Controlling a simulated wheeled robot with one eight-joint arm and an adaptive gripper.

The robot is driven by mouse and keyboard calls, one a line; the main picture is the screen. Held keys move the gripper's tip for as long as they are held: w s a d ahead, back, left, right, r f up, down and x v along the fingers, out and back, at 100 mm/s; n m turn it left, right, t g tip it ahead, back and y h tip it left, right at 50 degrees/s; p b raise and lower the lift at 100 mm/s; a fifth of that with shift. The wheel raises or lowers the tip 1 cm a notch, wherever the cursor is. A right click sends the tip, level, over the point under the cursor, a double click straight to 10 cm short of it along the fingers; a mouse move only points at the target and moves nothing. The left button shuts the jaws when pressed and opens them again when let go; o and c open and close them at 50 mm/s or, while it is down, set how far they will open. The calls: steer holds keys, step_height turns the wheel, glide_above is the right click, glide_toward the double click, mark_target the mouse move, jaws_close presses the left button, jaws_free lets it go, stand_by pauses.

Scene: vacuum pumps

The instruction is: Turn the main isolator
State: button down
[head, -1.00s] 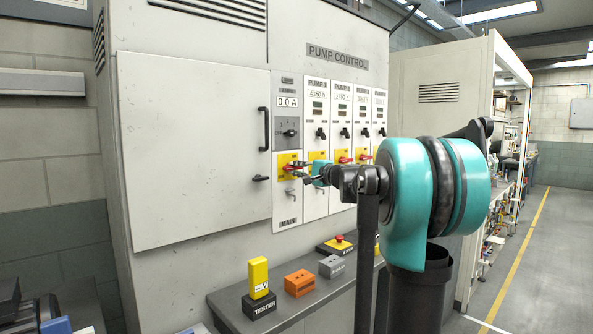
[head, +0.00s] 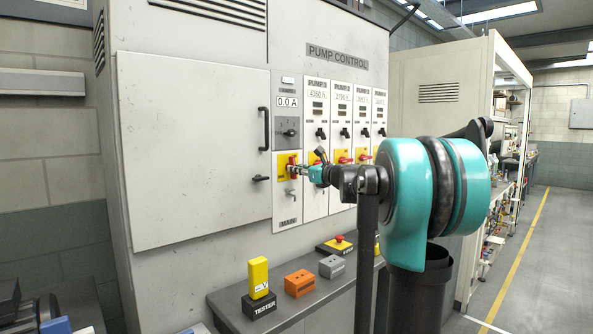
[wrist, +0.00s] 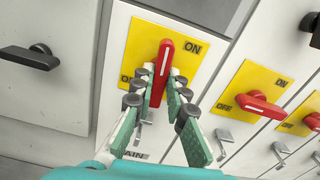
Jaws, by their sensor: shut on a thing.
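The main isolator is a red handle (head: 292,168) on a yellow plate (head: 280,171), low in the leftmost column of the pump control panel. In the wrist view the handle (wrist: 165,60) points up, beside the ON mark at the plate's upper right; OFF shows partly at the lower left. My gripper (wrist: 160,86) is shut on the handle, one finger on each side. In the head view my gripper (head: 301,170) reaches in from the right. The handle's lower part is partly hidden between the fingers.
Similar red handles (wrist: 262,105) on yellow plates stand close to the right, lying crosswise. A metal hasp (wrist: 225,140) projects below the neighbouring plate. A black door handle (wrist: 30,57) is to the left. A shelf below holds a yellow tester (head: 259,278) and orange (head: 299,283) and grey blocks (head: 332,267).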

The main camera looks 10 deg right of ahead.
steer(key=c, duration=2)
jaws_free()
steer(key=shift+m, duration=0.7)
steer(key=o, duration=0.5)
steer(key=shift+v, duration=1)
steer(key=v, duration=0.6)
